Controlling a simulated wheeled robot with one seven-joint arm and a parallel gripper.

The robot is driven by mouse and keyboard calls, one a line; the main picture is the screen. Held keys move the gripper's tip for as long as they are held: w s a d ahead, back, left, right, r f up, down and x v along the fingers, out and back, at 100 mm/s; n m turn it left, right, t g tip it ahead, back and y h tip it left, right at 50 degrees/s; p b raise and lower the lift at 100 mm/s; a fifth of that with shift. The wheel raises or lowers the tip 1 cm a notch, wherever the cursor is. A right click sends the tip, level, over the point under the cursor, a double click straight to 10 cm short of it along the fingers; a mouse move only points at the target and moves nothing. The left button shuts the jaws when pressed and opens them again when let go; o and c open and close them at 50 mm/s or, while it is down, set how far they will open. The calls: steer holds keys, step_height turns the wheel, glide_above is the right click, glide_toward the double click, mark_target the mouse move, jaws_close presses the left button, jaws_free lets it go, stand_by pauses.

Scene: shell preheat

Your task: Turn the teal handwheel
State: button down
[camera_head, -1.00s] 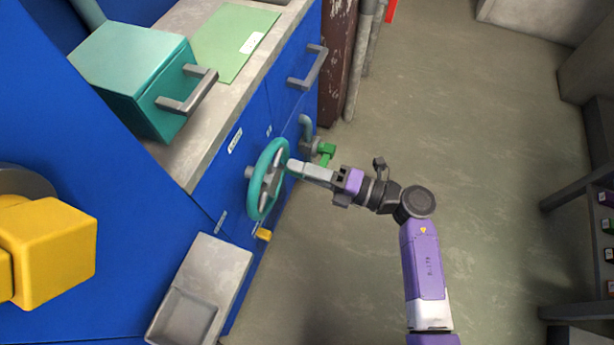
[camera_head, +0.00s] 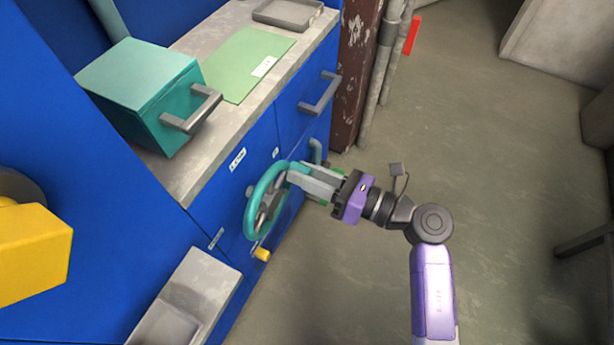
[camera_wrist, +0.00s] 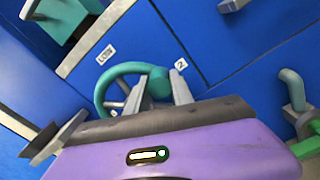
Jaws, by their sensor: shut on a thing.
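The teal handwheel (camera_head: 254,209) stands out from the front of the blue cabinet, with grey spokes inside its rim. My gripper (camera_head: 297,174) is at the upper right part of the rim in the head view, its fingers closed around it. In the wrist view the teal handwheel (camera_wrist: 104,90) shows beyond the purple gripper body, and the rim passes between the two grey fingertips of my gripper (camera_wrist: 165,88). The gripper body hides the lower part of the wheel in the wrist view.
A teal box with a grey handle (camera_head: 150,95) and a green sheet (camera_head: 245,60) lie on the counter. A grey drawer handle (camera_head: 320,94), a yellow knob (camera_head: 262,255) and a grey tray (camera_head: 205,285) are near the wheel. Open floor (camera_head: 500,150) lies to the right.

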mark_target(270, 184)
steer(key=r+n, duration=0.1)
steer(key=s+r+n, duration=0.1)
steer(key=n, duration=0.1)
steer(key=shift+a+n+b, duration=0.15)
steer(key=shift+n+b, duration=0.15)
steer(key=shift+b, duration=0.05)
steer(key=n, duration=0.1)
steer(key=s+r+n+b, duration=0.1)
steer(key=n, duration=0.1)
steer(key=shift+s+a+r+n, duration=0.3)
steer(key=shift+s+a+n, duration=0.05)
steer(key=shift+n, duration=0.05)
steer(key=shift+s+a+r+n+b, duration=0.25)
steer(key=shift+s+n+b, duration=0.45)
steer(key=shift+n, duration=0.4)
steer(key=shift+s+a+r+n+b, duration=0.15)
steer(key=shift+s+a+n+b, duration=0.15)
steer(key=shift+s+n+b, duration=0.6)
steer(key=shift+s+a+r+n+b, duration=0.25)
steer(key=shift+n+b, duration=0.25)
steer(key=shift+n, duration=0.8)
steer(key=shift+s, duration=0.1)
steer(key=c, duration=1.1)
jaws_free()
steer(key=p+v, duration=0.2)
steer(key=v, duration=0.5)
steer(key=shift+d, duration=0.35)
